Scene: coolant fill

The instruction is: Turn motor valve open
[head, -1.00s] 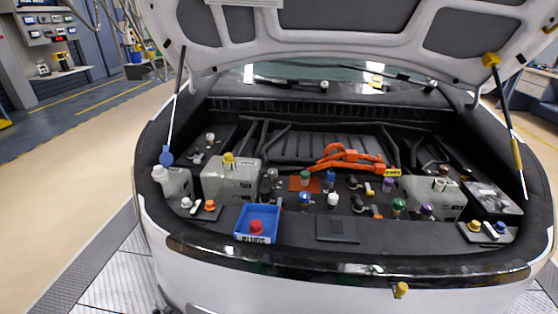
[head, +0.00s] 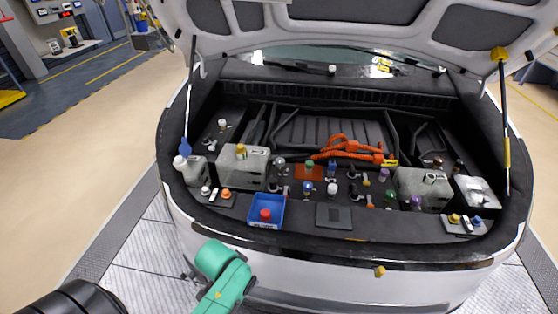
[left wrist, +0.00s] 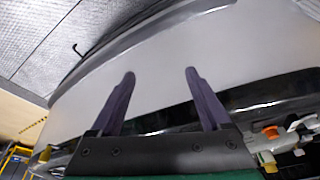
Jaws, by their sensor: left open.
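Several small coloured knobs stand in the open bay in the head view, among them a green knob (head: 309,166), a white knob (head: 331,188), a purple knob (head: 384,174) and an orange knob (head: 226,194). I cannot tell which one is the motor valve. My left gripper (left wrist: 160,76) is open and empty in the left wrist view, in front of the car's pale body panel. An orange fitting (left wrist: 270,132) shows to the right of its fingers. The left gripper's fingers do not show in the head view. My right gripper is in neither view.
A blue tray (head: 279,207) holding a red-capped item sits at the bay's front edge. Grey tanks (head: 228,172) and orange cables (head: 345,148) fill the bay. The raised hood (head: 330,35) hangs above, with a support strut (head: 504,130) at the right.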

